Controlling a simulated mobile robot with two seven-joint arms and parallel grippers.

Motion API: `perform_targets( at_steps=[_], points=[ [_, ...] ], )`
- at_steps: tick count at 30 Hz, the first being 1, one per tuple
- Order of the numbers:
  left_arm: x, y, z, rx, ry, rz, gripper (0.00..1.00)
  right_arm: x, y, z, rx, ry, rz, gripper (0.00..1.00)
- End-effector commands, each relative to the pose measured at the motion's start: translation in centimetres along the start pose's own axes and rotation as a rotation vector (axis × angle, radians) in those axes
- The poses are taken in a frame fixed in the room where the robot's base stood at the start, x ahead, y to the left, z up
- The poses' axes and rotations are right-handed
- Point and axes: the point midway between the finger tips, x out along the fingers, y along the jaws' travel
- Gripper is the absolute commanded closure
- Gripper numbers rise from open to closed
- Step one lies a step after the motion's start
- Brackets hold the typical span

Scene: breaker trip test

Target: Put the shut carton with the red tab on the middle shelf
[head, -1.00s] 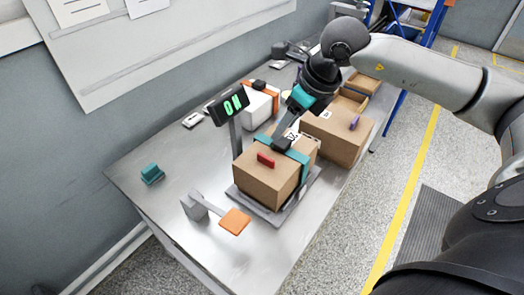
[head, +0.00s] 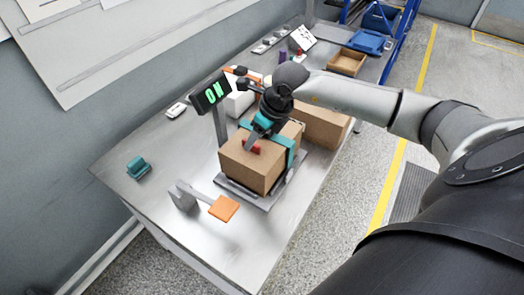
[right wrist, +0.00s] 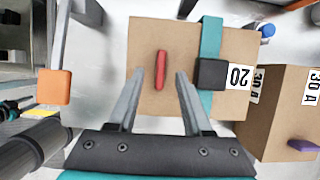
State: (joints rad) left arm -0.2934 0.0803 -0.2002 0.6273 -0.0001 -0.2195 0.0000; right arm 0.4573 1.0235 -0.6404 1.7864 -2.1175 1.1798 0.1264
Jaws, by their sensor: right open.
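A brown carton (head: 246,172) with a red tab (head: 256,149) and a teal strap (head: 291,153) sits on a low grey platform (head: 245,197) on the bench. Its top looks closed. My right gripper (head: 250,142) is over the carton and partly covers the tab. In the right wrist view the open fingers (right wrist: 160,80) point at the carton (right wrist: 185,35), with the red tab (right wrist: 161,70) between them and apart from both. The strap (right wrist: 211,40) carries a dark block beside a "20" label. My left gripper is not in view. A middle shelf cannot be made out.
A carton with a purple tab (right wrist: 302,145) stands close behind, also in the head view (head: 322,126). A display (head: 211,93) with green letters rises beside the platform. An orange paddle (head: 224,208) is in front. An open box (head: 347,62) and blue rack (head: 409,22) are farther back.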

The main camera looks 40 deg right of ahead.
Motion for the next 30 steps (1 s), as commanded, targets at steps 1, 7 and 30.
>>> perform_targets(
  at_steps=[1,7,30],
  points=[
    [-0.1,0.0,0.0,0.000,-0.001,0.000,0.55,0.8,0.0,-0.2,0.001,0.003,0.003,0.50],
    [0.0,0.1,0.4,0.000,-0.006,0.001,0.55,2.6,0.0,-0.1,0.000,0.000,0.001,0.50],
    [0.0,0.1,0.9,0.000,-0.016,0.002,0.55,2.6,-0.1,-0.1,-0.001,-0.001,0.000,1.00]
  ],
)
